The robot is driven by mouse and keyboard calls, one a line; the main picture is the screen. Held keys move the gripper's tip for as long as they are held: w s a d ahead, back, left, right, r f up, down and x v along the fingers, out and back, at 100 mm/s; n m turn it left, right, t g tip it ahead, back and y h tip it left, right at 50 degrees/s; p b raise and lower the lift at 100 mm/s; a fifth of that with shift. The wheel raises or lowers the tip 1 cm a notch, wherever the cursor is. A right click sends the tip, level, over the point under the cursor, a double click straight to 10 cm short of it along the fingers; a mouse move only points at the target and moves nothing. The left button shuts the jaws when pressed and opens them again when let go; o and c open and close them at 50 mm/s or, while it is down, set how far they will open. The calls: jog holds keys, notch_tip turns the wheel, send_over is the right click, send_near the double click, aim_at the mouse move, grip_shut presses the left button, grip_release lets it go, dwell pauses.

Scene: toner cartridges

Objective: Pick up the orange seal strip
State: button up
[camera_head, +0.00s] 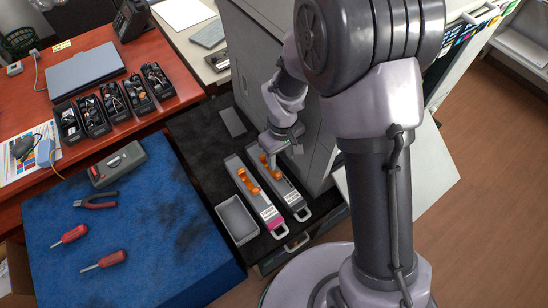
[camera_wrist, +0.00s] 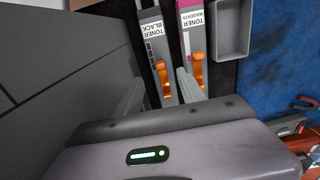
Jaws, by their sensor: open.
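Two grey toner cartridges lie side by side: the magenta one (camera_head: 262,207) on the left and the black one (camera_head: 292,197) on the right in the head view. Each carries an orange strip: one on the magenta cartridge (camera_head: 247,183) and one on the black cartridge (camera_head: 274,175). The wrist view shows the strip on the black cartridge (camera_wrist: 163,80) between my fingers and the strip on the magenta cartridge (camera_wrist: 198,69) just beyond the right finger. My gripper (camera_wrist: 160,76) is open above the black cartridge. Whether the fingers touch anything is not clear.
An empty grey tray (camera_head: 237,221) lies beside the magenta cartridge. A tall grey cabinet (camera_head: 250,60) stands close to my gripper.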

aim_at(279, 175)
notch_tip(279, 175, down, 7)
jog(key=shift+f+b, duration=0.1)
jog(key=shift+b, duration=0.9)
jog(key=f+b, duration=0.1)
jog(key=f, duration=0.2)
jog(key=f+b, duration=0.1)
jog(key=f, duration=0.1)
jog(key=shift+w+a+f+b, duration=0.1)
jog(key=shift+w+a+b, duration=0.05)
jog(key=shift+w+b, duration=0.2)
grip_shut()
